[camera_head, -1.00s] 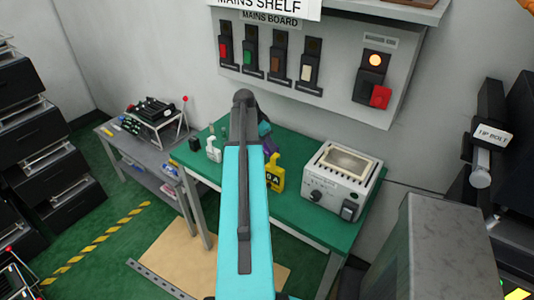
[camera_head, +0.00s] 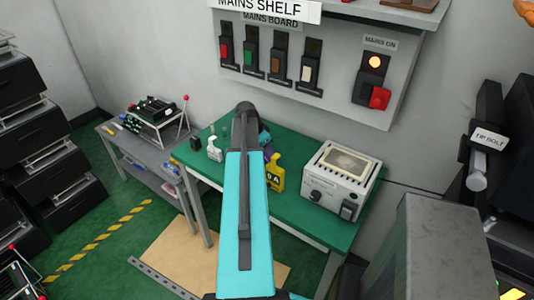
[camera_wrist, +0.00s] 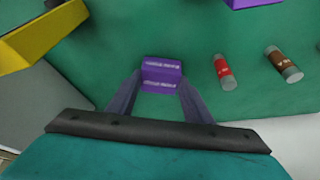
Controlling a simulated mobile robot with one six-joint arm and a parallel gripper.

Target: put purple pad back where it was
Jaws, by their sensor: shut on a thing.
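In the wrist view, a small purple block with pale lettering, the purple pad (camera_wrist: 161,83), sits between the two fingers of my gripper (camera_wrist: 160,90). My gripper is shut on it, over the green bench top (camera_wrist: 120,40). I cannot tell whether the pad touches the bench. Another purple thing (camera_wrist: 252,3) is cut off at the top edge of the wrist view. In the head view my own arm hides most of the gripper and the pad.
A red-banded fuse (camera_wrist: 223,71) and a brown-banded fuse (camera_wrist: 283,64) lie right of the pad. A white box instrument (camera_head: 341,180) fills the bench's right. A switch board (camera_head: 345,75) hangs behind.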

